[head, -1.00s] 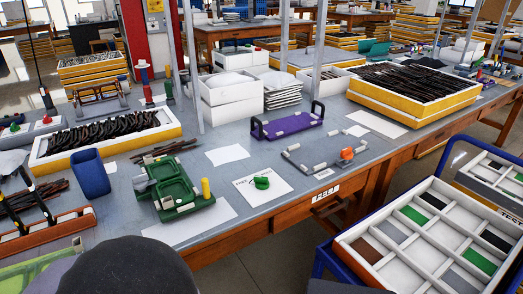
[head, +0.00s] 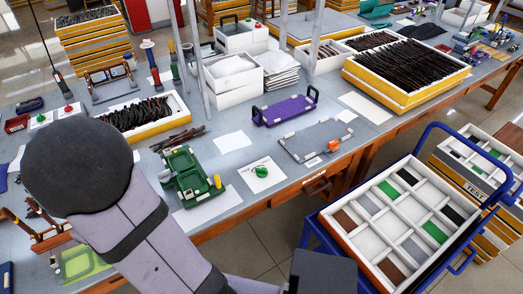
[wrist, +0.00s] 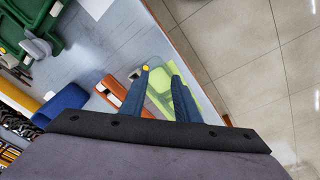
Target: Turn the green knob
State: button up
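The green knob (head: 261,171) sits on a white card (head: 272,182) on the bench, right of the green fixture with the yellow post (head: 186,176) in the head view. I do not see the knob in the wrist view. My gripper (wrist: 161,73) shows in the wrist view as two blue fingers with a gap between them, open and empty. It points down over the bench's front edge, near a light-green tray (wrist: 158,50). In the head view my arm fills the lower left, well apart from the knob; my fingers do not show there.
A purple tray with handles (head: 286,108) and a grey plate with an orange clamp (head: 316,140) lie behind and right of the knob. A blue cart with a white compartment tray (head: 371,225) stands at the right. Upright posts rise behind the knob.

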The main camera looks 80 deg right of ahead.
jog(key=d, duration=1.1)
jog(key=g, duration=0.2)
send_over(262, 168)
jog(key=shift+f+y, duration=0.35)
jog(key=shift+y, duration=0.05)
jog(key=shift+a+f+p, duration=0.1)
jog(key=shift+f+p, duration=0.85)
jog(key=shift+f, duration=2.75)
jog(key=shift+c, duration=0.2)
grip_shut()
